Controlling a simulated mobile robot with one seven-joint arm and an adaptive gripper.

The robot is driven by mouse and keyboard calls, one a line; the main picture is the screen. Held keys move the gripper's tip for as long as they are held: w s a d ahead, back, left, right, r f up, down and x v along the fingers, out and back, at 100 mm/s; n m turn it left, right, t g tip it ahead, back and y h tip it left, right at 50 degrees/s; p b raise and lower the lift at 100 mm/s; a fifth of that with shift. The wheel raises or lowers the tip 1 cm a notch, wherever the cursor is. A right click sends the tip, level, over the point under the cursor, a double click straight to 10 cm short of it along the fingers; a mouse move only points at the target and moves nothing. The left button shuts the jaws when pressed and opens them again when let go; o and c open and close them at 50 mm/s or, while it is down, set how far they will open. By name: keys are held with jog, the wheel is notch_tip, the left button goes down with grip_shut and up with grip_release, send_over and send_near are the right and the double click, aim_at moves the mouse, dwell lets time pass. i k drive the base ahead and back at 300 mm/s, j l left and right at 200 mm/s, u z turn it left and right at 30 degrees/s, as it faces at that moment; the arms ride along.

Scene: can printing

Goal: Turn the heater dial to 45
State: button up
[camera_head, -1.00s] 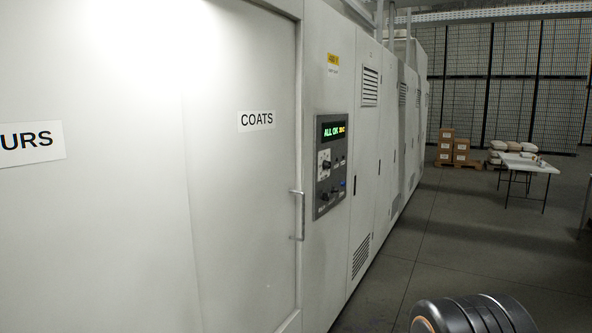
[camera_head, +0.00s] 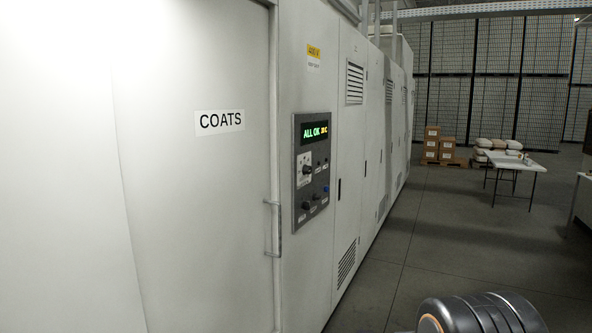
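A grey control panel (camera_head: 311,172) is set in the white cabinet wall, right of the door marked COATS. A second dark knob (camera_head: 305,206) sits at the lower left of the panel. Their labels are too small to read, so I cannot tell which is the heater dial. My gripper is not in view; only a dark part of my arm shows at the bottom right.
A door handle (camera_head: 273,228) sticks out left of the panel. Grey floor (camera_head: 433,240) is open along the cabinets. Farther back are a white table (camera_head: 516,161), stacked cartons (camera_head: 431,143) and pale sacks on a pallet.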

aim_at(306, 169)
jog(key=i+z, duration=0.15)
jog(key=i, duration=0.95)
